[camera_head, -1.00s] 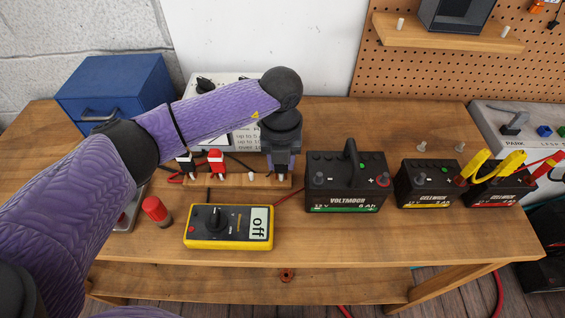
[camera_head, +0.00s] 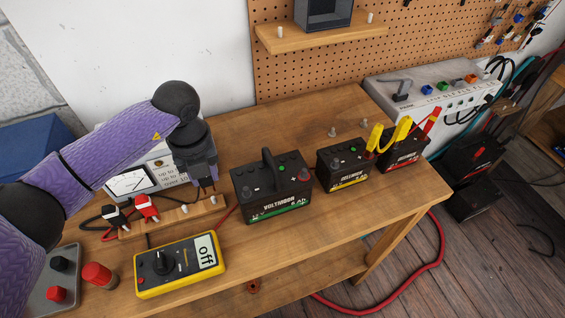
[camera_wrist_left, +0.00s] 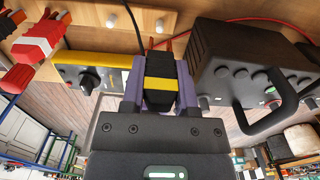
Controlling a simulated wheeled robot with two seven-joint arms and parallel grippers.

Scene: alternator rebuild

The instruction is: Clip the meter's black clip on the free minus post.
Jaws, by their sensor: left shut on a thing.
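My left gripper (camera_head: 206,187) is shut on a black clip with a yellow band (camera_wrist_left: 160,85), seen between the purple fingers in the left wrist view. In the head view it hangs above the right end of the wooden peg strip (camera_head: 130,234), and the clip is mostly hidden. A black lead runs from the clip. The yellow meter (camera_head: 180,263) lies in front and reads "off". The middle battery (camera_head: 343,168) has a yellow clip (camera_head: 375,137) at its right; no clip shows at its left side, where the post is too small to make out.
A larger black battery (camera_head: 271,198) with a raised handle stands between my gripper and the middle battery. Another battery (camera_head: 404,152) at the right bears yellow and red clips. Red (camera_head: 146,208) and black (camera_head: 116,216) clips sit on the strip. The bench front right is clear.

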